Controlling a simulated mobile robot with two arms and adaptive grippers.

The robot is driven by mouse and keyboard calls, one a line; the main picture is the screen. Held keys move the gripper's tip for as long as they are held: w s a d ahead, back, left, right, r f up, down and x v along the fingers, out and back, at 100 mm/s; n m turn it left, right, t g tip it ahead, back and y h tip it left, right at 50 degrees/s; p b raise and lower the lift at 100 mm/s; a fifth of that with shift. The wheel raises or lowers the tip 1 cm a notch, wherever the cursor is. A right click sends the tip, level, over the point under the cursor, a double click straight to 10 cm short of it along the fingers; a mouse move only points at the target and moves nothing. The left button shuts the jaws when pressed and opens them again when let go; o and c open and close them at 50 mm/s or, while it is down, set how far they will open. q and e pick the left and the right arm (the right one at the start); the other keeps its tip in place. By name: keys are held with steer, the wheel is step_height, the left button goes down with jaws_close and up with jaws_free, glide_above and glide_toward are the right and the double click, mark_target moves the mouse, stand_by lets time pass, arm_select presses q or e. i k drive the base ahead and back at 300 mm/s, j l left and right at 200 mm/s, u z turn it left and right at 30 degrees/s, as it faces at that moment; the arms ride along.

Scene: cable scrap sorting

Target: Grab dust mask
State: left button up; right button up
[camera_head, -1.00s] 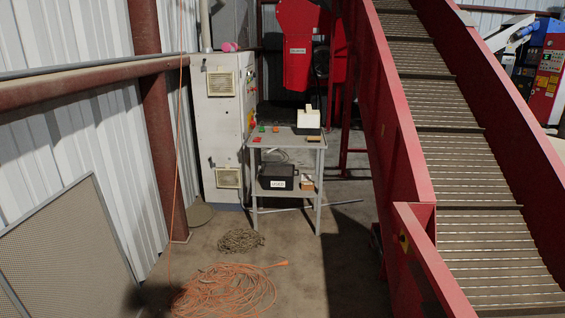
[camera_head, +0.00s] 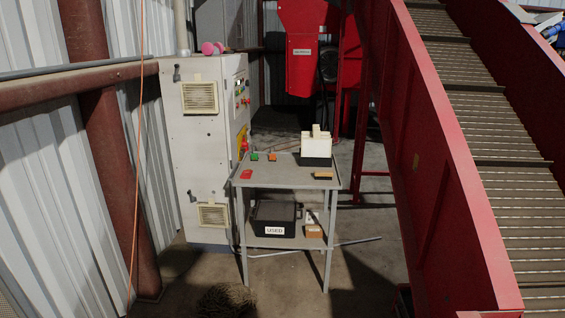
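No dust mask can be made out for certain. A grey two-level table (camera_head: 262,180) stands ahead of me. On its top at the right is a black-based box (camera_head: 316,161) with white or cream pieces standing up in it; I cannot tell what they are. A small white item (camera_head: 311,218) sits on the lower shelf, too small to identify. Neither of my grippers is in view.
The table also holds small red (camera_head: 246,174), green and orange items, and a black bin marked USED (camera_head: 274,218) below. A pale cabinet (camera_head: 205,150) stands behind left. A red conveyor (camera_head: 445,190) fills the right. A coil (camera_head: 226,300) lies on the floor.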

mark_target(207, 48)
steer(key=i+u, duration=0.15)
steer(key=i, duration=0.45)
steer(key=i+l+u, duration=0.15)
steer(key=i, duration=0.45)
steer(key=i+l+u, duration=0.15)
steer(key=i, duration=0.45)
steer(key=l, duration=0.1)
